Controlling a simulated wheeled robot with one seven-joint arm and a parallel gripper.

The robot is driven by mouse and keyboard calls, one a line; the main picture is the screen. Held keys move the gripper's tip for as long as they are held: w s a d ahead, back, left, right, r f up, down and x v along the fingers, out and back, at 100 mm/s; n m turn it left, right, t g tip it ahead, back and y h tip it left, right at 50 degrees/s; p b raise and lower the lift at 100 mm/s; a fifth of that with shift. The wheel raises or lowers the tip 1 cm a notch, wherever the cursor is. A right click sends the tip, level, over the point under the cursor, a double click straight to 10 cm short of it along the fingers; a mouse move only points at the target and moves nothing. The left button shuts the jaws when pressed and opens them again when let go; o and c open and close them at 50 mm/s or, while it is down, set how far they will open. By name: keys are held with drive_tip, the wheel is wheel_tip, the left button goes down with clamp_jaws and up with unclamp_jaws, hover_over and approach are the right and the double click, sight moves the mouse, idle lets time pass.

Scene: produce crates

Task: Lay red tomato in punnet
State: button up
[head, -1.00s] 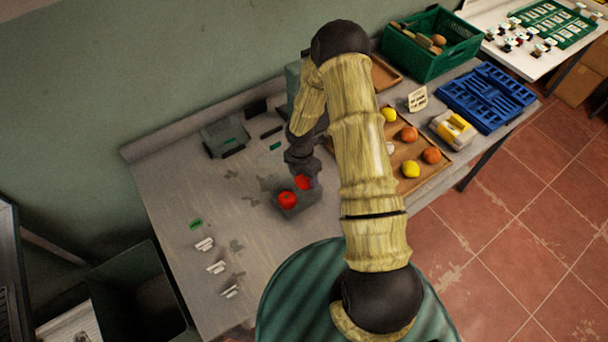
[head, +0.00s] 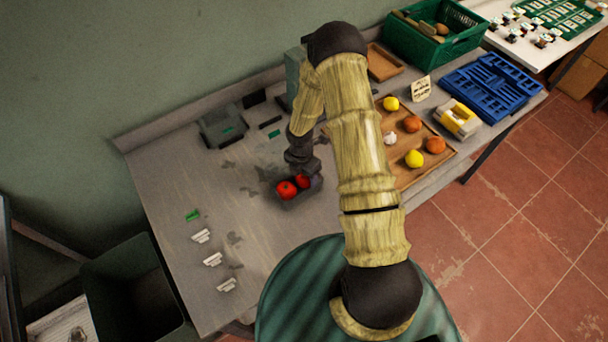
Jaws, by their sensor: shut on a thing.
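A small dark grey punnet (head: 301,199) stands on the grey table below my gripper. One red tomato (head: 286,190) lies in its left part. My gripper (head: 304,176) points down over the punnet's right part and is shut on a second red tomato (head: 303,181). This held tomato is close beside the first one, at about the punnet's rim. The fingers are dark and small, and they partly hide the held tomato. I cannot tell whether it touches the punnet's floor.
A wooden tray (head: 444,160) with yellow and orange produce lies right of my arm. Behind are a green crate (head: 412,42), a blue tray (head: 487,90) and a small sign (head: 421,89). Several white labels (head: 213,259) lie left. The table left of the punnet is mostly clear.

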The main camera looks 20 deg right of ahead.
drive_tip(key=shift+f+b, duration=0.45)
drive_tip(key=shift+f, duration=0.2)
idle(0.8)
drive_tip(key=o, duration=0.7)
drive_tip(key=c, duration=0.4)
drive_tip(key=shift+r+p, duration=3.9)
drive_tip(key=shift+r, duration=0.95)
